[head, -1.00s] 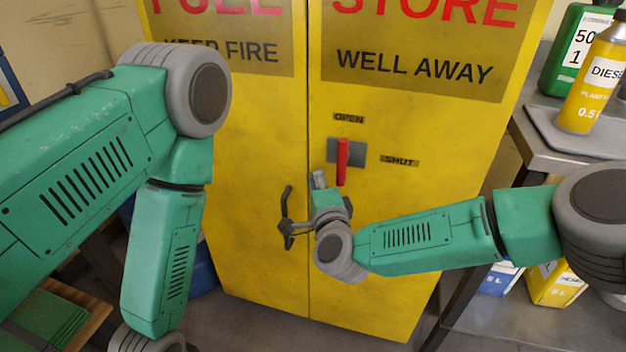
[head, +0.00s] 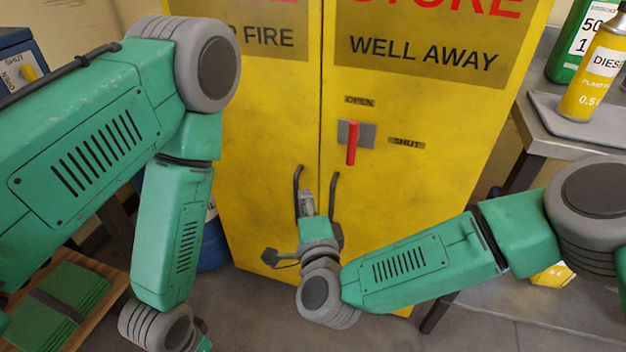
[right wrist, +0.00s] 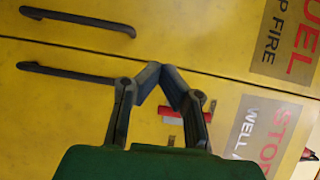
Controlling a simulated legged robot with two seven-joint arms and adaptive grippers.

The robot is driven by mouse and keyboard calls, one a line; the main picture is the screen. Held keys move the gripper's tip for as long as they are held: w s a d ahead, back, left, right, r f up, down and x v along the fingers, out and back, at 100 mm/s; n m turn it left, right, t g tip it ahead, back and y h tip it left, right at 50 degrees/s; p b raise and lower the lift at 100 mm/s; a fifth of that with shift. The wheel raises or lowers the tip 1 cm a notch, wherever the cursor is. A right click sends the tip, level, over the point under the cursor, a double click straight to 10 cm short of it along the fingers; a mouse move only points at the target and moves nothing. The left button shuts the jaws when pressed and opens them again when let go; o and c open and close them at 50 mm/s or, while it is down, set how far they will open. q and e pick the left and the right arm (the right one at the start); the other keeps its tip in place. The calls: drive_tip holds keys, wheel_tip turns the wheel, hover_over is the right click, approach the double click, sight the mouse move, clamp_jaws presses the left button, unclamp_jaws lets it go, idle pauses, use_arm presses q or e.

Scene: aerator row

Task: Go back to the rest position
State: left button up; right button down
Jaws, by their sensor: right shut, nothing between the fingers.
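My right gripper (head: 307,198) is in front of the lower doors of the yellow fuel cabinet (head: 440,150), with its fingers pointing up in the head view. In the right wrist view its fingertips (right wrist: 161,72) meet, with nothing between them. It sits below the red lever (head: 351,142), apart from it, and overlaps the space between the two dark door handles (head: 298,180) in the picture. The lever also shows behind the fingers in the right wrist view (right wrist: 170,112). My left arm hangs bent at the left; its gripper is out of the frame.
At the lower left, a green folded item (head: 62,300) lies on a wooden surface. The cabinet doors look closed.

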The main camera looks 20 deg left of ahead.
drive_tip(key=s+d+f+n+g+h+p, duration=0.1)
drive_tip(key=s+d+f+n+g+p, duration=0.1)
drive_tip(key=s+d+f+n+g, duration=0.45)
drive_tip(key=s+d+f+n+g+h+p, duration=0.1)
drive_tip(key=s+d+f+n+g, duration=0.2)
drive_tip(key=s+d+f, duration=0.7)
drive_tip(key=s+d+r+n+g+h+p, duration=0.1)
drive_tip(key=s+d, duration=0.3)
drive_tip(key=d, duration=0.5)
drive_tip(key=s+d+n+g+h, duration=0.1)
drive_tip(key=s+d+g+h, duration=0.1)
drive_tip(key=d, duration=0.8)
drive_tip(key=s+d+r+n+g+h+p, duration=0.1)
drive_tip(key=s+d+g+h, duration=0.1)
drive_tip(key=s+d, duration=0.4)
drive_tip(key=d+h, duration=0.1)
drive_tip(key=d, duration=0.3)
drive_tip(key=shift+s+d+r+g+h+p, duration=0.15)
drive_tip(key=shift+r+g+h+p, duration=0.15)
drive_tip(key=shift+g+h, duration=0.1)
